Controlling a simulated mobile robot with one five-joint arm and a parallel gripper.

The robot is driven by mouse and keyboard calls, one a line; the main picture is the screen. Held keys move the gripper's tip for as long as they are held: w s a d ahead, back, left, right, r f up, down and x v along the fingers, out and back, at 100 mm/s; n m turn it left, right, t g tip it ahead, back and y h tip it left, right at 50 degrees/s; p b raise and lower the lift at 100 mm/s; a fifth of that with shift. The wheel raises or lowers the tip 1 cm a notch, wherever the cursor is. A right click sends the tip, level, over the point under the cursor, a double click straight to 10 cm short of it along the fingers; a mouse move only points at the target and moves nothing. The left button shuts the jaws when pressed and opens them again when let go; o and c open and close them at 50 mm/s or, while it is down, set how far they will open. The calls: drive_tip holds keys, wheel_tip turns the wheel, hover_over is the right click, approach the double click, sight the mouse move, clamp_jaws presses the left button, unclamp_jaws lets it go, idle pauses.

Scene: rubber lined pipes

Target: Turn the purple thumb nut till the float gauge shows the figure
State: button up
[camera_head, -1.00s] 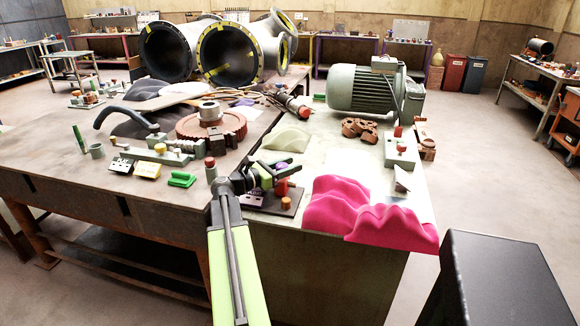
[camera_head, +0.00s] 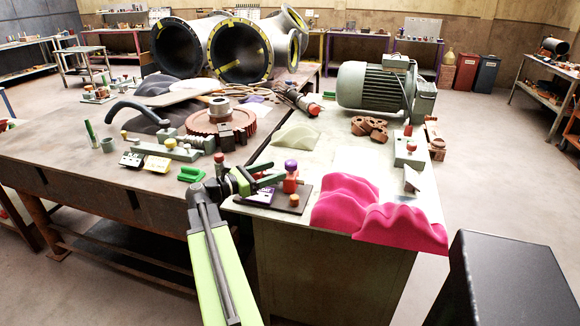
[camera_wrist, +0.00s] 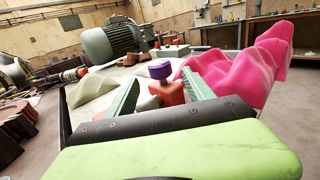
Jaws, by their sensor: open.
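The purple thumb nut (camera_head: 290,165) sits on top of a red block with a dark base plate (camera_head: 297,208) near the bench's front edge. In the wrist view the nut (camera_wrist: 160,70) shows upright above the red block (camera_wrist: 168,92). My gripper (camera_head: 268,181) is open and empty, left of the red block in the head view. In the wrist view its green fingers (camera_wrist: 161,76) stand to either side of the nut and block, which appear beyond the fingertips. A small purple-and-white plate (camera_head: 261,196) lies beside the block. I cannot make out a float gauge reading.
Pink wavy foam (camera_head: 345,195) lies close to the right of the block. A green motor (camera_head: 372,88) and a pale foam lump (camera_head: 295,139) stand farther back.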

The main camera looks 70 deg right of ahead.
drive_tip(key=v, duration=0.7)
drive_tip(key=shift+a, duration=0.1)
drive_tip(key=shift+w, duration=0.1)
drive_tip(key=w+a+n+t+h, duration=0.2)
drive_tip(key=w+a+n+t, duration=0.15)
drive_tip(key=w+a, duration=0.6)
drive_tip(key=w+a+f+m+t+y, duration=0.1)
drive_tip(key=w+a+f+t+y, duration=0.2)
drive_tip(key=w+a+f, duration=0.55)
drive_tip(key=w+a+f+m+t+y, duration=0.1)
drive_tip(key=a+f+m+t+y, duration=0.3)
drive_tip(key=a, duration=0.9)
drive_tip(key=w+a+f+n+t+y, duration=0.1)
drive_tip(key=w+a+f+y, duration=0.3)
drive_tip(key=a+f, duration=0.55)
drive_tip(key=a+f+m+y, duration=0.2)
drive_tip(key=a+m+y, duration=0.45)
drive_tip(key=a, duration=0.85)
wheel_tip(320, 180, up, 13)
drive_tip(key=m+h+p, duration=0.1)
drive_tip(key=m+p, duration=0.2)
drive_tip(key=p, duration=0.9)
drive_tip(key=shift+p, duration=0.4)
drive_tip(key=shift+s+a+h, duration=0.1)
drive_tip(key=shift+a+h, duration=0.05)
drive_tip(key=shift+h, duration=0.1)
clamp_jaws()
